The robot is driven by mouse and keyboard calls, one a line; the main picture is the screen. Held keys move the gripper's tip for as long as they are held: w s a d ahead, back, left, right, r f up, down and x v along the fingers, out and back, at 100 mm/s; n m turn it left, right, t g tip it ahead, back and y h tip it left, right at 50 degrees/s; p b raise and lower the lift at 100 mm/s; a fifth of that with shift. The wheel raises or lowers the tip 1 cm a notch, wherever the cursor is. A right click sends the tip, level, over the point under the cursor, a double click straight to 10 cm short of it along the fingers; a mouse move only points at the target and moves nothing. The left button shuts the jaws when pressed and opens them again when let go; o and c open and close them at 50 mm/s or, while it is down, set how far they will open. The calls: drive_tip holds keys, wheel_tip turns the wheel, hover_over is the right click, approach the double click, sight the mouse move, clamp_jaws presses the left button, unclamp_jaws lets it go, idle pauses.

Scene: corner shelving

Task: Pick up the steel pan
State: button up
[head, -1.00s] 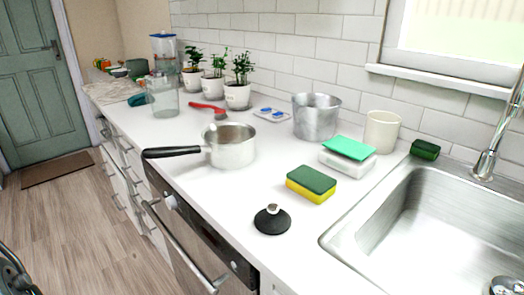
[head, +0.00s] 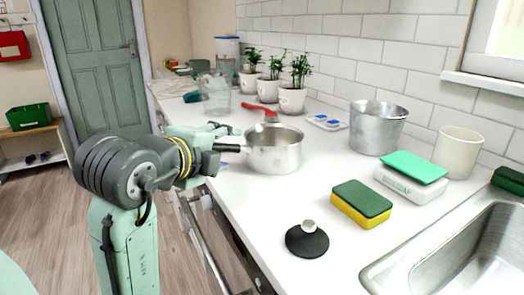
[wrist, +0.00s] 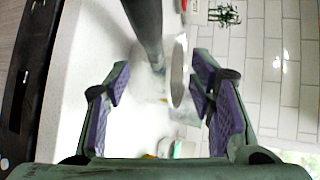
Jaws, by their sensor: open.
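The steel pan (head: 275,158) is a shiny saucepan with a dark handle (head: 228,147), upright on the white counter. My gripper (head: 226,138) is at the handle side of the pan, left of its body. In the wrist view my gripper (wrist: 163,100) is open, with its purple-padded fingers apart. The dark handle (wrist: 147,30) runs from the top edge toward the space between the fingers, and the blurred pan (wrist: 179,75) lies beyond. I cannot tell whether either finger touches the handle. My gripper and arm hide part of the handle in the head view.
A larger steel pot (head: 377,130), a yellow-green sponge (head: 361,205) and a black lid (head: 307,240) stand on the counter (head: 265,205). A red-handled brush (head: 252,112) lies behind the pan, near potted plants (head: 292,98). A sink (head: 450,255) is at right.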

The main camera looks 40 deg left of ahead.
sight(242, 147)
drive_tip(key=x, duration=0.4)
drive_tip(key=d+p+x, duration=0.1)
drive_tip(key=x, duration=0.1)
drive_tip(key=shift+w+f, duration=0.15)
drive_tip(key=shift+w, duration=0.15)
drive_tip(key=shift+c, duration=0.2)
clamp_jaws()
idle(0.4)
